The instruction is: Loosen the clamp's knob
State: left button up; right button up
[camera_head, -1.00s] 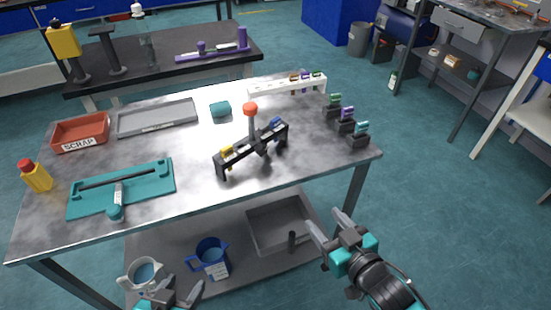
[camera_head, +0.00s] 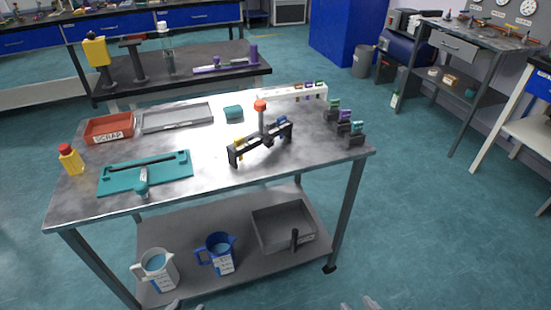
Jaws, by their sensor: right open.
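The clamp (camera_head: 268,142) is a dark bar-shaped fixture standing on the steel table, with small coloured pieces, yellow and blue, at its ends. Its orange-red knob (camera_head: 260,105) tops an upright post near the middle of the bar. My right gripper (camera_head: 359,304) shows only its fingertips at the bottom edge, apart and empty, well below and in front of the table. Only a bit of my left gripper (camera_head: 180,305) shows at the bottom edge, far from the clamp, and its opening is unclear.
The steel table (camera_head: 215,178) holds a red scrap bin (camera_head: 109,128), grey tray (camera_head: 177,117), teal fixture (camera_head: 146,173), yellow bottle (camera_head: 70,159), white rack (camera_head: 293,92) and small black holders (camera_head: 355,139). Two jugs and a grey bin (camera_head: 283,227) stand on the lower shelf.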

aim_at(269, 141)
jog(key=k+u, duration=0.1)
jog(key=u, duration=0.4)
jog(key=k+u, duration=0.1)
jog(key=u, duration=0.4)
jog(key=l+u, duration=0.25)
jog(key=l, duration=0.45)
jog(key=i+l, duration=0.1)
jog(key=l, duration=1.15)
jog(key=i+l, duration=0.15)
jog(key=l, duration=0.45)
